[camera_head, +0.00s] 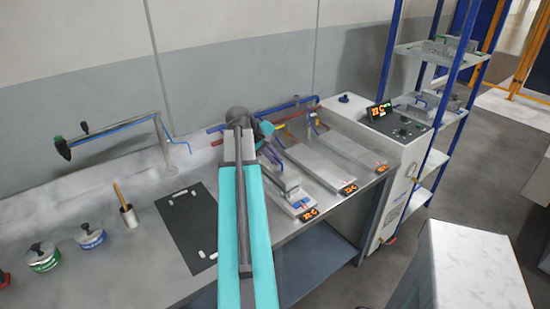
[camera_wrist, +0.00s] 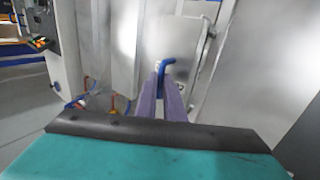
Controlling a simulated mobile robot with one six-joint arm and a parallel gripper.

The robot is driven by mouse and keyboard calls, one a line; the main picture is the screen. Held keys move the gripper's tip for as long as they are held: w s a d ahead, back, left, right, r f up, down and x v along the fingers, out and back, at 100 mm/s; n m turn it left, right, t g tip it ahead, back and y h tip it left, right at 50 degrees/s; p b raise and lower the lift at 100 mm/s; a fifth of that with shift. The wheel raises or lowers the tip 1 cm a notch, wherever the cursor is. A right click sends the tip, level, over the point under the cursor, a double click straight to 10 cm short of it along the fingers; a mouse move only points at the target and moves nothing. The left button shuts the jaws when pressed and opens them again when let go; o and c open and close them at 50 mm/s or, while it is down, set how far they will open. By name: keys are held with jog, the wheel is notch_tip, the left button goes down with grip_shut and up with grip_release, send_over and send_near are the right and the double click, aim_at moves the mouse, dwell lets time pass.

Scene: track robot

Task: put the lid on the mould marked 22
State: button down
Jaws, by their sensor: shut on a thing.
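My gripper (camera_wrist: 172,98) has two purple fingers, shut on a blue bent handle (camera_wrist: 168,63) in the wrist view. The handle appears to belong to a pale metal lid (camera_wrist: 192,42) behind it. In the head view my gripper (camera_head: 270,152) is over the left one of the plates at the back right of the bench, partly hidden by my teal arm. A small metal mould (camera_head: 292,187) is on that plate, just below and right of the gripper. Its marking is too small to read. I cannot tell whether the lid touches it.
Two long bare plates (camera_head: 327,165) (camera_head: 352,150) lie to the right, with orange displays at their front ends. A control cabinet (camera_head: 385,125) and a blue-framed shelf (camera_head: 428,95) holding moulds stand further right.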

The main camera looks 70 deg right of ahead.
jog(key=shift+f, duration=0.6)
dwell(1.1)
jog(key=c, duration=1.8)
grip_release()
jog(key=shift+a+r, duration=0.1)
jog(key=b+v, duration=0.3)
jog(key=v, duration=1)
jog(key=shift+r, duration=0.3)
